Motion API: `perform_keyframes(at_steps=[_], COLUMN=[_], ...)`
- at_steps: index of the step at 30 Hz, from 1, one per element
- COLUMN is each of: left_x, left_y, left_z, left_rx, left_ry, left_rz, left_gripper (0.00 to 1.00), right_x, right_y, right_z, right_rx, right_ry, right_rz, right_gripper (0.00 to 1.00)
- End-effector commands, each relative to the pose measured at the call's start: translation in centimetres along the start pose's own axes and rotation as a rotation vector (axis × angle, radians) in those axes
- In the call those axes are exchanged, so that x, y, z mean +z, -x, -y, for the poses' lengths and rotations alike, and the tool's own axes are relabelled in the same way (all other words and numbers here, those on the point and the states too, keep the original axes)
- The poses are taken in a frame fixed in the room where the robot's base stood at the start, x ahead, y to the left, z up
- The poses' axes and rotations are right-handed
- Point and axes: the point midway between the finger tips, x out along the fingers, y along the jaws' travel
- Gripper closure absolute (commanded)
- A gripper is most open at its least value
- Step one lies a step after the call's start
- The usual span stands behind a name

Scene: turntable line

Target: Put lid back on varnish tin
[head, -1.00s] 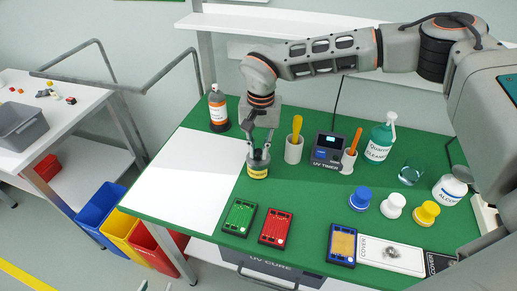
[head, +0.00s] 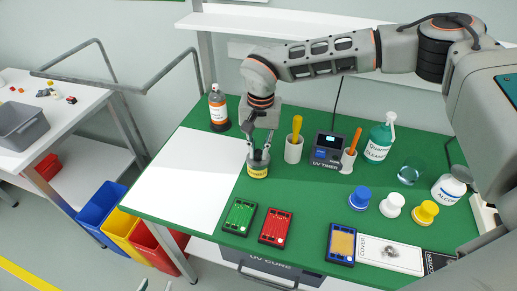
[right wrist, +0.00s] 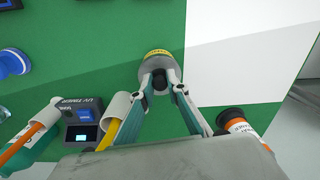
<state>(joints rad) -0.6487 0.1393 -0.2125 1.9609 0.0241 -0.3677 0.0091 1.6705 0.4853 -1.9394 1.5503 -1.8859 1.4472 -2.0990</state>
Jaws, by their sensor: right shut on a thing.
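The varnish tin (head: 257,172), a small grey tin with a yellow label, stands on the green table beside the white sheet. My right gripper (head: 259,157) points down over it. In the right wrist view its fingers (right wrist: 161,85) are shut on the dark knob of a grey round lid (right wrist: 152,69), and the tin's yellow label (right wrist: 158,53) shows just past it. The lid is at the tin's mouth; I cannot tell whether it is fully seated. Only the tips of my left gripper (head: 155,286) show at the bottom edge, apart and empty, away from the tin.
A brown bottle (head: 218,110) stands behind left of the tin. A white cup with a yellow handle (head: 293,150) and the UV timer (head: 327,149) stand to the right. Green (head: 239,216) and red (head: 275,227) boards lie in front. The white sheet (head: 185,180) is clear.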

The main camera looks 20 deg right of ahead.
Motion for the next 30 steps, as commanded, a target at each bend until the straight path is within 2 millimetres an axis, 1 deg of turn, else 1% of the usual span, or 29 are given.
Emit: perform_keyframes(at_steps=[8, 9, 11, 12, 19, 21, 30], left_x=[-0.02, -0.02, -0.03, -0.03, -0.05, -0.06, -0.09], left_y=[-0.01, -0.01, -0.01, -0.01, -0.01, -0.01, -0.01], left_z=[0.01, 0.01, 0.01, 0.01, 0.02, 0.02, 0.03], left_rx=[0.0, 0.0, 0.0, 0.0, 0.0, 0.0, 0.0], left_ry=[0.0, 0.0, 0.0, 0.0, 0.0, 0.0, 0.0], left_rz=[-0.001, -0.001, -0.001, -0.001, -0.001, -0.001, -0.002], left_gripper=[0.6, 0.6, 0.6, 0.6, 0.6, 0.6, 0.6], right_x=[0.01, 0.01, 0.01, 0.01, 0.01, 0.02, 0.01], right_y=[-0.03, -0.03, -0.03, -0.03, -0.03, -0.04, -0.02], right_z=[0.0, 0.0, 0.0, -0.01, -0.01, -0.01, -0.01], right_rx=[0.0, 0.0, 0.0, 0.0, 0.0, 0.001, 0.0], right_ry=[0.0, 0.0, 0.0, 0.0, 0.0, 0.0, 0.0], right_rz=[0.0, 0.0, 0.0, 0.0, 0.0, 0.0, 0.0], right_gripper=[1.0, 0.83, 0.67, 0.66, 0.66, 0.49, 0.49])
